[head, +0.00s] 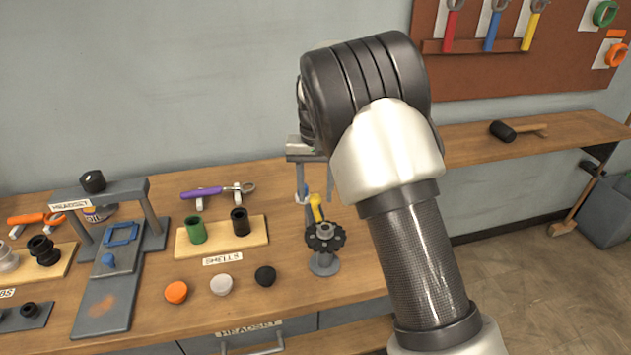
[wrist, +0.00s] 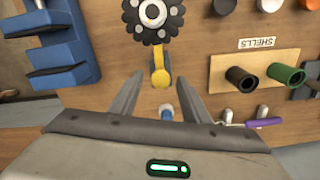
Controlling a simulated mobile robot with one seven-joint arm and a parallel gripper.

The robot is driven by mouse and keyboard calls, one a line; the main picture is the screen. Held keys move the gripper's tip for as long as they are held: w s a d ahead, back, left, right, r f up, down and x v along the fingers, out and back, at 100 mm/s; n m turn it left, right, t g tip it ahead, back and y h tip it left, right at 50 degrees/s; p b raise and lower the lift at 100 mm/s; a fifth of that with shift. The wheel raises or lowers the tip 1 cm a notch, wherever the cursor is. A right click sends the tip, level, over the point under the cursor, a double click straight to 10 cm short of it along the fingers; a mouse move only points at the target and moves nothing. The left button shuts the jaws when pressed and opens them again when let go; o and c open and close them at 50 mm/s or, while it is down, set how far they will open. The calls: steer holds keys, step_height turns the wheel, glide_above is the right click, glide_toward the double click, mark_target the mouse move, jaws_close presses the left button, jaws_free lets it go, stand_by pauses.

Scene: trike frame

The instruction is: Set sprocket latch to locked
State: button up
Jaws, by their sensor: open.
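A black toothed sprocket (head: 325,237) stands on a small grey round-based stand on the bench, and it also shows at the top of the wrist view (wrist: 150,18). A yellow latch lever (head: 316,207) sticks out behind the sprocket; in the wrist view the yellow lever (wrist: 160,68) points down from the sprocket toward my gripper. My gripper (wrist: 161,78) is open and empty, pointing down above the bench, with its fingers either side of the lever's end in that view. I cannot tell any contact. In the head view my arm hides part of the gripper.
A small blue-and-white item (wrist: 167,114) lies between the fingers in the wrist view. Green (head: 195,230) and black (head: 240,222) shells stand on a wooden block to the left. Orange, white and black caps lie in front. A blue rack (wrist: 62,50) stands beside the sprocket.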

mark_target(316, 197)
step_height(316, 197, up, 17)
steer(key=p, duration=0.1)
steer(key=shift+r+p, duration=0.15)
steer(key=shift+p, duration=0.15)
steer(key=s+d+r+t+y+p, duration=0.1)
steer(key=s+d+r+t+p, duration=0.15)
steer(key=s+d+r, duration=0.95)
steer(key=s+d+f+t, duration=0.1)
steer(key=s+d+f, duration=0.1)
steer(key=s, duration=0.7)
steer(key=s+d+f+t+h+p, duration=0.1)
steer(key=s+f, duration=0.3)
steer(key=s, duration=0.6)
steer(key=shift+s+d+f+t, duration=0.15)
steer(key=shift+d+f+t, duration=0.2)
steer(key=shift+d+t, duration=0.3)
